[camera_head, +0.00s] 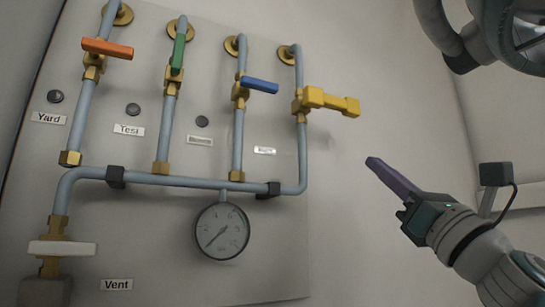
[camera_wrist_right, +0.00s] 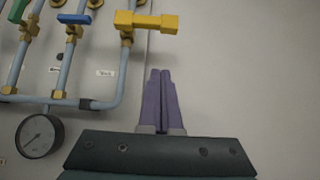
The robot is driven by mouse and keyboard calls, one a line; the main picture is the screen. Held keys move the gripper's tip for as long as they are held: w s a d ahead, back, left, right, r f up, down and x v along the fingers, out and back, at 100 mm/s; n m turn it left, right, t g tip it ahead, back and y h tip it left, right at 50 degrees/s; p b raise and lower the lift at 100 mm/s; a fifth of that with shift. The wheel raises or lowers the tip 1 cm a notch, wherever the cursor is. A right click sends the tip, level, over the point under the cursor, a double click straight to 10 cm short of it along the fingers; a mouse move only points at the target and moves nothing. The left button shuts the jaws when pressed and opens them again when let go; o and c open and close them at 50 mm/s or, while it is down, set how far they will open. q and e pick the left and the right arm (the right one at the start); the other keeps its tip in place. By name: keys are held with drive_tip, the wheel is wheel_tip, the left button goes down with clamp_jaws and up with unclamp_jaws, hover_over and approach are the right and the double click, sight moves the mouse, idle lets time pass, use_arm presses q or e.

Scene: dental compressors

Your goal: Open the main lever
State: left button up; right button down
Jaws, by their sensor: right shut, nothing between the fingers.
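My right gripper (camera_head: 376,165) is shut with nothing between its purple fingers. It is in front of the wall to the right of the panel, below and right of the yellow lever (camera_head: 330,101), and apart from it. In the right wrist view the shut fingers (camera_wrist_right: 161,76) point up, with the yellow lever (camera_wrist_right: 147,22) above them. Other levers on the pipes are orange (camera_head: 107,48), green (camera_head: 178,54), blue (camera_head: 259,85) and white (camera_head: 62,248). Labels read Yard, Test and Vent; two more are too blurred to read. My left gripper is not in view.
The grey-blue pipes (camera_head: 200,180) run over a light panel (camera_head: 150,230). A round gauge (camera_head: 222,231) hangs below the horizontal pipe. Black clamps (camera_head: 116,176) hold that pipe. The wall (camera_head: 370,240) right of the panel is bare.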

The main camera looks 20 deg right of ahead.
sight(333, 103)
drive_tip(key=w+r+p, duration=0.5)
drive_tip(key=r+p, duration=0.3)
drive_tip(key=r, duration=0.1)
drive_tip(key=shift+a, duration=0.2)
drive_tip(key=shift+w+r+y, duration=0.1)
drive_tip(key=shift+y, duration=0.2)
